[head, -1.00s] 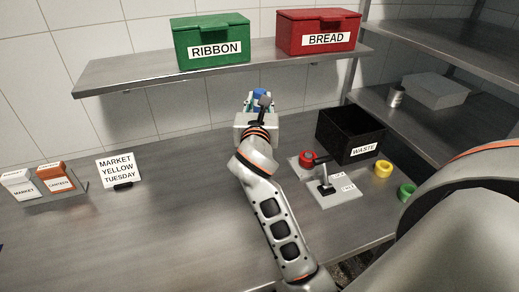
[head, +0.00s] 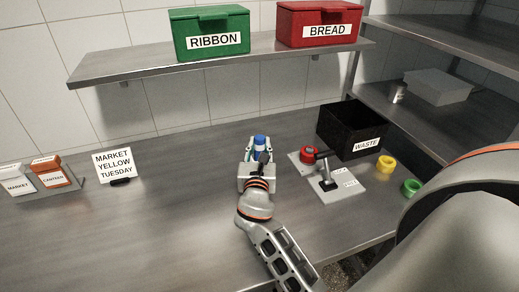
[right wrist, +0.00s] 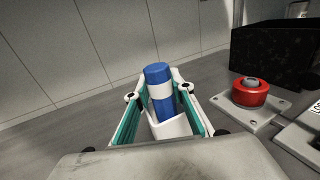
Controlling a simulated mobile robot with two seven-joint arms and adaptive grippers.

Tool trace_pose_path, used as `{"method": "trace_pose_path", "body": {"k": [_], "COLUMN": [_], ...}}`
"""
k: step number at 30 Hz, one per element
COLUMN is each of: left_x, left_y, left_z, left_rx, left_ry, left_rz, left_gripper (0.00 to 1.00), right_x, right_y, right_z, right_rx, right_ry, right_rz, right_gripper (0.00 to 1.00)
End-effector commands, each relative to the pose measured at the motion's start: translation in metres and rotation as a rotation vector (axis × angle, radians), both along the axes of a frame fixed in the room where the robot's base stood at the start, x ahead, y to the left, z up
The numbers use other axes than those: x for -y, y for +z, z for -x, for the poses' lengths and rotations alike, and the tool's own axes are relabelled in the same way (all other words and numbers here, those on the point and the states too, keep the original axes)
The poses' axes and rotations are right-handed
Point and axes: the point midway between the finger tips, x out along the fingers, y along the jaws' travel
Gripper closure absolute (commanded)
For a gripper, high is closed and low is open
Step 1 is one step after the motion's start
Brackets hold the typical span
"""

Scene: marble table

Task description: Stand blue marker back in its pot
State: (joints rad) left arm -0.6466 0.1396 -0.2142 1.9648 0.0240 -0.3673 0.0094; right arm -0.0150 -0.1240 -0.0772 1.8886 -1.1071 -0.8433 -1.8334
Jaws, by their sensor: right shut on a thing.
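The blue marker (head: 260,142), a thick blue cylinder with a white band, is between the fingers of my right gripper (head: 258,150), over the middle of the table. In the right wrist view the marker (right wrist: 159,78) is nearly upright, leaning slightly. The teal-padded fingers of the right gripper (right wrist: 160,105) are on either side of it, shut on it. A white angular piece (right wrist: 170,128) hides the marker's lower end. I cannot tell whether this piece is the pot. No other pot can be made out. My left gripper is not in view.
A sign (head: 115,165) stands left. A shelf (head: 130,73) hangs above; the table's left-middle is clear.

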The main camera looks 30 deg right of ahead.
Motion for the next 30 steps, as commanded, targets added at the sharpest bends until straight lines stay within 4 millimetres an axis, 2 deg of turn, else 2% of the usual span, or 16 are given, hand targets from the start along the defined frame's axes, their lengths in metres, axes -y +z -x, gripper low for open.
{"method": "trace_pose_path", "body": {"k": [4,16,17,18,30], "left_x": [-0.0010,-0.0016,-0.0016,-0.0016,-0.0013], "left_y": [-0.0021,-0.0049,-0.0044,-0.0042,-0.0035], "left_z": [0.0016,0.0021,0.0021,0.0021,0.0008], "left_rx": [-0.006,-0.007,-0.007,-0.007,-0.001], "left_ry": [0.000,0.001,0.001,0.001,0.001], "left_rz": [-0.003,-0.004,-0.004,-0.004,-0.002], "left_gripper": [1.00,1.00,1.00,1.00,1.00], "right_x": [-0.0005,-0.0004,-0.0004,-0.0004,-0.0004], "right_y": [-0.0094,-0.0141,-0.0135,-0.0132,-0.0139], "right_z": [-0.0003,-0.0003,-0.0003,-0.0003,-0.0003], "right_rx": [0.001,0.002,0.002,0.001,0.003], "right_ry": [0.002,0.001,0.001,0.001,0.001], "right_rz": [0.000,0.000,0.000,0.000,-0.001], "right_gripper": [0.99,0.99,0.69,0.60,0.60]}}
